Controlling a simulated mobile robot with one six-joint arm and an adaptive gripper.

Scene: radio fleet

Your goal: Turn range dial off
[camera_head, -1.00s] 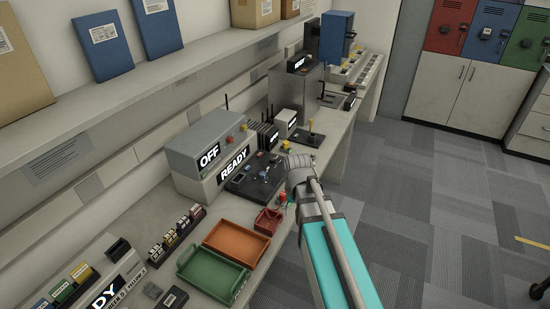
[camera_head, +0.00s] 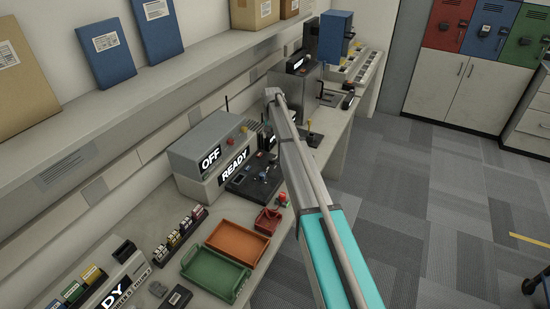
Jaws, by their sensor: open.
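No range dial can be made out for certain; any label for it is too small to read. A grey bench unit (camera_head: 207,141) on the long bench shows an OFF sign (camera_head: 211,159) and, below it, a READY sign (camera_head: 234,166). A black panel (camera_head: 243,186) with small controls lies in front of this unit. My arm (camera_head: 305,180) reaches up from the lower right over the bench, its visible end beside and beyond the grey unit. My gripper cannot be made out; the arm hides the area behind it.
An orange tray (camera_head: 237,240), a green tray (camera_head: 214,275) and a small red bin (camera_head: 267,222) stand at the near bench edge. A shelf (camera_head: 130,95) overhangs the bench at left. A metal box (camera_head: 309,88) stands farther along.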

